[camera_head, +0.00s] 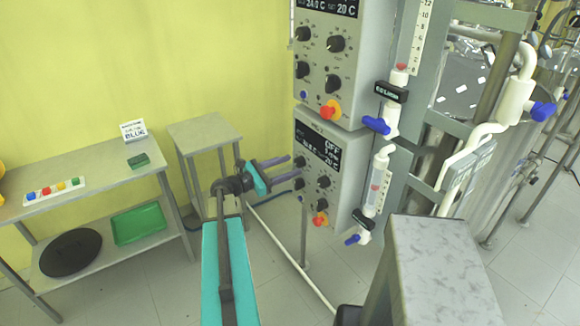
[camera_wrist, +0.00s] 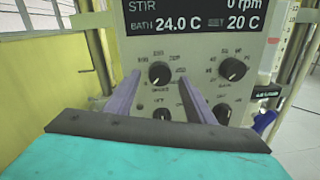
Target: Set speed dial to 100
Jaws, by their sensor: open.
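Two grey control boxes are stacked in the head view, an upper one (camera_head: 350,75) and a lower one (camera_head: 340,160), each with black dials and a display. My gripper (camera_head: 295,163) is in front of the lower box, jaws open and empty. In the wrist view my gripper (camera_wrist: 160,82) points at a panel whose display (camera_wrist: 200,15) reads STIR 0 rpm, BATH 24.0 C and 20 C. The upper left dial (camera_wrist: 160,73) shows between the two fingers, apparently untouched. The upper right dial (camera_wrist: 233,69) is outside them. The dial labels are too small to read surely.
A small table (camera_head: 205,130) and a bench with a green tray (camera_head: 139,225) are at left.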

